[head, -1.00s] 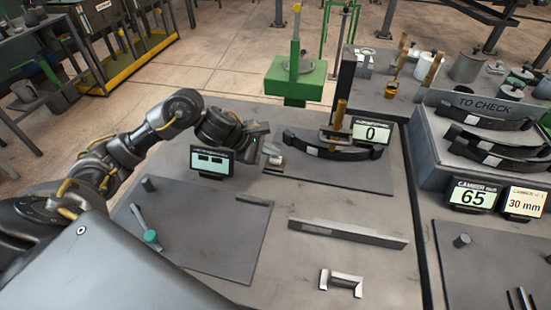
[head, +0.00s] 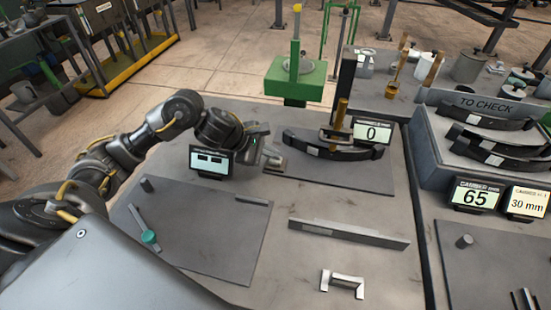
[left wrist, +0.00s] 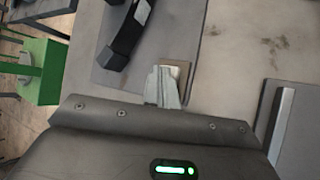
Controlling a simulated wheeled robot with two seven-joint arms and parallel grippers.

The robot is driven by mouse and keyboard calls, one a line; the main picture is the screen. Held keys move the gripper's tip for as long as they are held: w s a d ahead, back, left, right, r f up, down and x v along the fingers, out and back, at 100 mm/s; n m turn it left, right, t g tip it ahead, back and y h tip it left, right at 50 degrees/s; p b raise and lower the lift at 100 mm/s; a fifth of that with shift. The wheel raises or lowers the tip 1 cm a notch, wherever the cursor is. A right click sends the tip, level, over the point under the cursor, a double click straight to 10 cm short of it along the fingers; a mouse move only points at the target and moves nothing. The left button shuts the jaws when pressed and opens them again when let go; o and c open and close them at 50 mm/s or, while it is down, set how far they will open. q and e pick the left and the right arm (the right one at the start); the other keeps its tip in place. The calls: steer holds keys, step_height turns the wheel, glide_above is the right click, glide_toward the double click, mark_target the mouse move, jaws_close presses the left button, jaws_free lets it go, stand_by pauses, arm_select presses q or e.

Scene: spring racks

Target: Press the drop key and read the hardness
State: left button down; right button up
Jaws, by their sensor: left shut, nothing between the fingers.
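A curved dark leaf spring (head: 303,141) lies on a dark plate (head: 366,178), with a brass-topped tester (head: 341,115) standing at it. The display (head: 372,132) beside the tester reads 0. Another display (head: 210,161), left of my left gripper, shows dashes. My left gripper (head: 275,161) is shut and empty, just left of the spring's end, at the plate's left edge. In the left wrist view, its closed fingers (left wrist: 163,87) are over a small brown block (left wrist: 180,70), likely the drop key. I cannot tell whether they touch it. My right gripper is not in view.
A "TO CHECK" rack (head: 486,104) holds more springs at the right, with displays reading 65 (head: 474,194) and 30 mm (head: 527,203). A grey bar (head: 349,234) and a silver handle-shaped piece (head: 342,283) lie in front. A teal-ended tool (head: 149,237) lies on the left mat.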

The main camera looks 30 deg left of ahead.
mark_target(272, 160)
arm_select(q)
steer(key=shift+f, duration=0.2)
stand_by(0.6)
steer(key=shift+r, duration=0.95)
steer(key=shift+p, duration=0.3)
steer(key=shift+r+p, duration=1.45)
steer(key=shift+r, duration=1.05)
